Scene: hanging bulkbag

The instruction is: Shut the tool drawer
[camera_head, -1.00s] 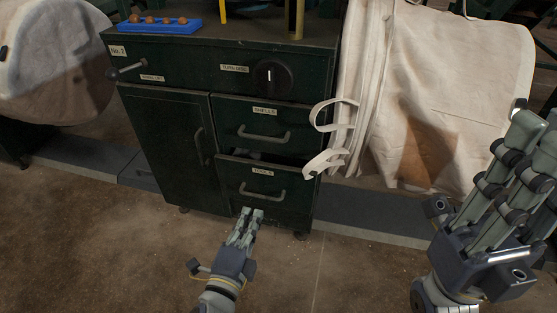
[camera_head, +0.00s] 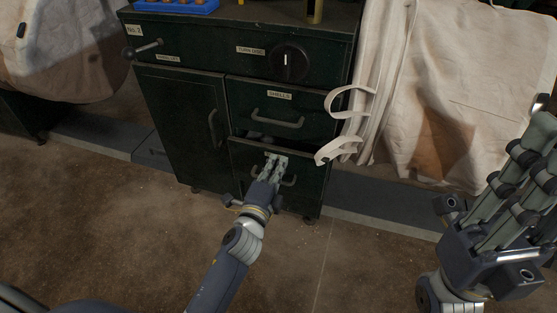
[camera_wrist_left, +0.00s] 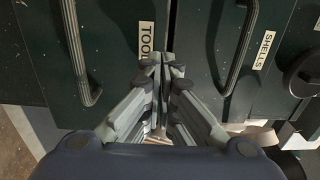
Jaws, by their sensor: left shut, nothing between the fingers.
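The tool drawer (camera_head: 250,180) is the lowest drawer of the dark green cabinet. It stands a little way out, with a dark gap and some contents showing above its front. Its handle also shows in the left wrist view (camera_wrist_left: 84,65), beside the "TOOL" label. My left gripper (camera_head: 276,160) is shut and empty, its fingertips at the upper front of the drawer, over part of the label and handle. In the wrist view its fingertips (camera_wrist_left: 164,62) are close to the drawer's top edge; contact cannot be told. My right gripper (camera_head: 520,165) is empty at the right, partly cut off by the frame.
The shells drawer (camera_head: 270,108) above looks shut. A cupboard door (camera_head: 180,120) is to the left. A cream bulk bag (camera_head: 440,100) with hanging straps (camera_head: 338,150) is close on the right. The floor in front is clear.

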